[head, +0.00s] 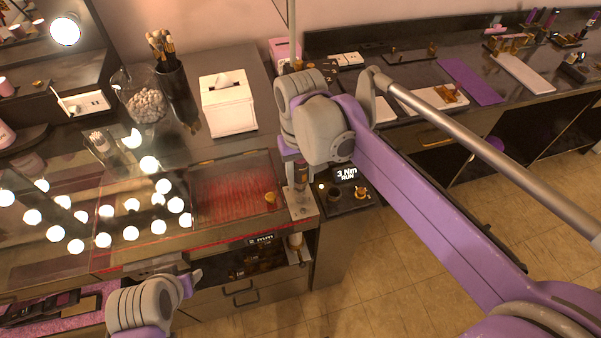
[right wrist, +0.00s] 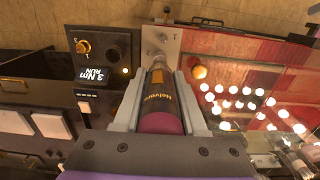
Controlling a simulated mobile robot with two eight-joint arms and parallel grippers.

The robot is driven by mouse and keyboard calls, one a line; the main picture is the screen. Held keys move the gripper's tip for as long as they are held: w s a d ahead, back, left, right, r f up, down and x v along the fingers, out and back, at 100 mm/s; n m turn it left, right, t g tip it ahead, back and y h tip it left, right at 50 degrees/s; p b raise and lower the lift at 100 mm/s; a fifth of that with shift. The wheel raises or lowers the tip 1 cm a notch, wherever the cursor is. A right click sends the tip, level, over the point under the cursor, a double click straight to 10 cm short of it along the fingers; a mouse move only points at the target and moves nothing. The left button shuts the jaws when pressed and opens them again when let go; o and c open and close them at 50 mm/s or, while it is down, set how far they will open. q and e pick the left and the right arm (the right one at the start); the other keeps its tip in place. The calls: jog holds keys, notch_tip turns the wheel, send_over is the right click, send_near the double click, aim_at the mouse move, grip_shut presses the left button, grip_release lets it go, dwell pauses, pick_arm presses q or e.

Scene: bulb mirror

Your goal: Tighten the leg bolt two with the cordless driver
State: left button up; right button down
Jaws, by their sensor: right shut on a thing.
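My right gripper (head: 296,163) is shut on the cordless driver (head: 301,174), a dark cylinder with a maroon end. In the right wrist view the driver (right wrist: 159,100) lies between both fingers, its tip toward a pale metal plate (right wrist: 162,40). This plate (head: 303,205) sits at the counter's front right corner, with small bolt heads or holes on it. Whether the tip touches a bolt is hidden, and I cannot tell which is leg bolt two. My left gripper (head: 188,283) is low at the left, near the counter front; its jaws are unclear.
A control box (head: 345,192) reading "3 Nm RUN" with knobs stands right of the plate. A "2 mm" display (head: 260,239) is on the counter front. A red-lined glossy panel (head: 235,190) with reflected bulbs lies left. A tissue box (head: 228,105) stands behind.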

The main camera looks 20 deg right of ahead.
pick_arm(q)
jog(key=shift+f, duration=0.2)
pick_arm(e)
jog(key=shift+f, duration=0.4)
pick_arm(q)
jog(key=shift+r, duration=0.2)
pick_arm(e)
jog(key=shift+r, duration=0.15)
pick_arm(q)
jog(key=shift+f, duration=0.1)
dwell(0.4)
dwell(0.4)
pick_arm(e)
jog(key=shift+f, duration=0.2)
dwell(0.4)
pick_arm(q)
jog(key=shift+w+r+p, duration=0.35)
jog(key=shift+r+p, duration=0.1)
jog(key=shift+r, duration=0.35)
pick_arm(e)
jog(key=shift+r, duration=0.95)
jog(key=shift+r+p, duration=1.1)
jog(key=shift+r, duration=1.15)
pick_arm(q)
jog(key=w+r, duration=0.1)
jog(key=r, duration=0.2)
jog(key=shift+w+r+t, duration=0.1)
jog(key=shift+w+t, duration=0.2)
jog(key=shift+w, duration=0.1)
